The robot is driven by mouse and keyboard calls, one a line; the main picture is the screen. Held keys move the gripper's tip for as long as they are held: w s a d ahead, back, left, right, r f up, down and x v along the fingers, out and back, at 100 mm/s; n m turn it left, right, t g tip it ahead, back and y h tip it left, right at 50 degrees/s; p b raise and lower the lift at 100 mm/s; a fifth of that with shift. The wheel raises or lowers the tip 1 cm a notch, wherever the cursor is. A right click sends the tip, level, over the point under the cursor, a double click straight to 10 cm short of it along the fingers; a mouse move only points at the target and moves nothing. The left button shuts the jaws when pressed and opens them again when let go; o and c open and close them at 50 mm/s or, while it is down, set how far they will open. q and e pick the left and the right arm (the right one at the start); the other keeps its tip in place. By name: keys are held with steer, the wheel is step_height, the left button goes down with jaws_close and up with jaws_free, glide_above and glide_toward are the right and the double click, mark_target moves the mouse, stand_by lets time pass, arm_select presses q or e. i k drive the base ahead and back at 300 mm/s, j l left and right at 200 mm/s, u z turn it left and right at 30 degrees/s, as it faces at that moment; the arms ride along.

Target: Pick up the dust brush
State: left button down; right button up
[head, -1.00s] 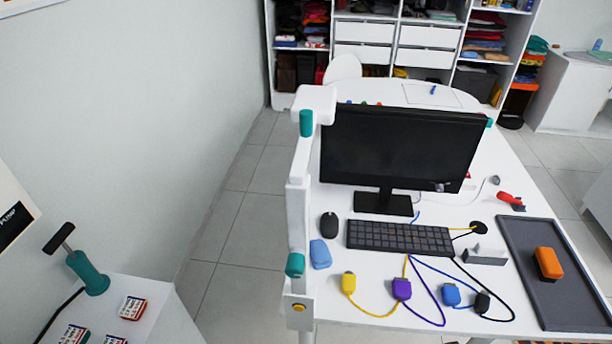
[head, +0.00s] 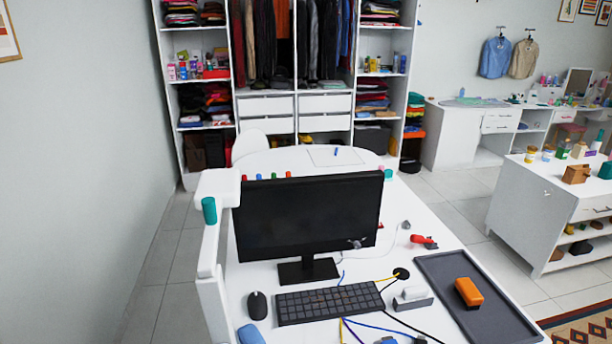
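I cannot make out a dust brush for certain. A small red-handled item with a dark part (head: 423,241) lies on the white desk (head: 425,215), right of the monitor; it is too small to identify. An orange block with a dark side (head: 468,292) lies on a dark grey tray (head: 440,268) at the desk's right side. Neither of my grippers shows in the head view.
A black monitor (head: 305,222) and keyboard (head: 330,302) stand on the desk, with cables in front. A white upright with a teal cylinder (head: 209,210) is at its left edge. An open wardrobe (head: 294,123) stands behind. Tiled floor (head: 440,187) is free between desk and right-hand cabinet (head: 530,205).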

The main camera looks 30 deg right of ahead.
mark_target(468, 292)
steer(key=z, duration=1.9)
